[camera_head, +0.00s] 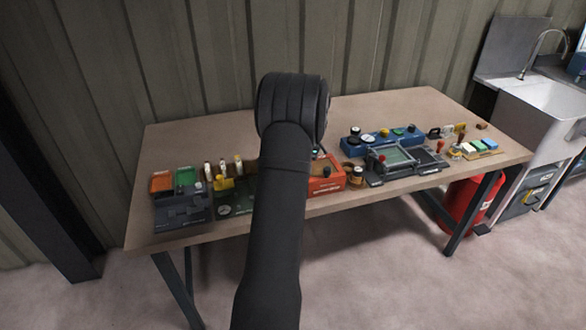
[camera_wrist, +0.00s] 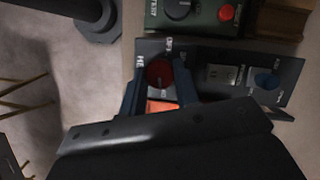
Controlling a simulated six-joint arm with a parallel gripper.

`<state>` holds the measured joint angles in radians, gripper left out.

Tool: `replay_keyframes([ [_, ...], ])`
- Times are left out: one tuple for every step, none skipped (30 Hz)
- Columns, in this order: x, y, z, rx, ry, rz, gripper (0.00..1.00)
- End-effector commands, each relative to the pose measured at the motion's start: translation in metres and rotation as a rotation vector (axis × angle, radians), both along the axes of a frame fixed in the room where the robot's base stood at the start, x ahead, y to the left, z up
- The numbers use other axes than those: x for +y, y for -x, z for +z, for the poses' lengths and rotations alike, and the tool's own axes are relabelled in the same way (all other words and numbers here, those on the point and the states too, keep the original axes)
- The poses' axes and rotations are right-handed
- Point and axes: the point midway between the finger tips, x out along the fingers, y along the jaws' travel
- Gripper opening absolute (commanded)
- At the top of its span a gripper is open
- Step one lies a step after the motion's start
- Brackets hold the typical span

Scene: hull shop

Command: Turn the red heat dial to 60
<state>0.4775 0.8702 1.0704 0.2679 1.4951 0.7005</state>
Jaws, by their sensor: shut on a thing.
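The red heat dial (camera_wrist: 159,73) sits on a dark grey panel (camera_wrist: 215,57) in the wrist view, with white letters around it, "OFF" above and "HE" at its left. The scale numbers are too small and partly covered to read. My gripper (camera_wrist: 158,84) has one dark finger on each side of the dial and is shut on it. An orange-red patch shows between the fingers below the dial. In the head view, my arm hides my gripper, and I cannot make out the dial there.
A blue knob (camera_wrist: 266,81) is on the same panel at the right. A green box (camera_wrist: 204,14) with a dark knob and a red button is just above. In the head view, the wooden table (camera_head: 390,110) carries several more panels; its back is clear.

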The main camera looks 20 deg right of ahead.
Motion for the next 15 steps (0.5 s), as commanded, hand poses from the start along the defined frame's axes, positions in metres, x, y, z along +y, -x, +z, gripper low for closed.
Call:
replay_keyframes([
  [0.0001,0.0004,-0.0003,0.002,-0.001,-0.001,0.06],
  [0.0002,0.0003,-0.0003,0.002,-0.001,-0.001,0.06],
  [0.0001,0.0004,-0.0003,0.002,-0.001,-0.001,0.06],
  [0.0002,0.0004,-0.0004,0.001,-0.001,0.0,0.06],
  [0.0002,0.0003,-0.0003,0.001,-0.001,0.0,0.06],
  [0.0002,0.0003,-0.0004,0.001,-0.001,0.0,0.32],
  [0.0002,0.0003,-0.0004,0.001,-0.001,0.0,0.38],
  [0.0002,0.0003,-0.0003,0.001,-0.001,0.0,0.44],
  [0.0002,0.0003,-0.0003,0.001,-0.001,0.0,0.5],
  [0.0001,0.0002,-0.0004,0.001,-0.001,0.0,0.5],
  [0.0001,0.0002,-0.0004,0.001,-0.001,0.0,0.5],
  [0.0002,0.0002,-0.0002,0.001,0.0,0.001,0.5],
  [0.0002,0.0002,-0.0002,0.001,0.0,0.001,0.5],
  [0.0001,0.0001,-0.0003,0.001,0.0,0.001,0.5],
  [0.0001,0.0001,-0.0003,0.001,0.0,0.001,0.5],
])
